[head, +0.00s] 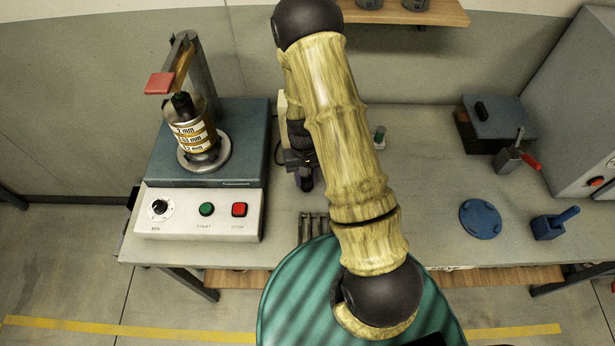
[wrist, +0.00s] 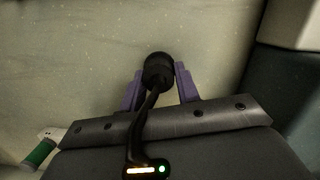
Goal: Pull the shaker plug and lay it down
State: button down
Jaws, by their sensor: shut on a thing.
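My gripper (head: 306,182) is low over the bench, just right of the shaker, mostly hidden behind my arm in the head view. In the wrist view its purple fingers (wrist: 160,90) are shut on a round black plug (wrist: 158,72). A black cord runs from the plug back over the gripper. A dark cord loop (head: 278,152) shows between the shaker and my gripper. I cannot tell whether the plug touches the bench.
A pale box (head: 282,106), partly hidden by my arm, stands behind my gripper. A small green-topped item (head: 379,134) stands right of my arm. A blue disc (head: 480,218) and a blue scoop-like block (head: 552,224) lie further right.

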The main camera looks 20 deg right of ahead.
jog(key=c, duration=1.4)
grip_release()
jog(key=shift+s+a+f, duration=0.1)
jog(key=shift+s+f, duration=0.2)
jog(key=shift+f, duration=0.25)
jog(key=shift+s+a+f, duration=0.1)
jog(key=shift+s+f, duration=0.2)
jog(key=shift+f, duration=0.25)
jog(key=o, duration=0.4)
jog(key=shift+w+f+g, duration=0.2)
jog(key=shift+w+g, duration=0.1)
jog(key=shift+w, duration=0.1)
jog(key=shift+c, duration=0.2)
jog(key=shift+o, duration=0.5)
jog(key=shift+r, duration=0.2)
jog(key=shift+w+r, duration=0.35)
jog(key=shift+w, duration=0.05)
jog(key=s+b+v, duration=0.1)
jog(key=v, duration=1.5)
jog(key=shift+r+b, duration=0.3)
jog(key=shift+r, duration=0.15)
jog(key=s+r+t, duration=0.5)
jog(key=s, duration=0.6)
jog(key=shift+r+n, duration=0.35)
jog(key=shift+n, duration=0.05)
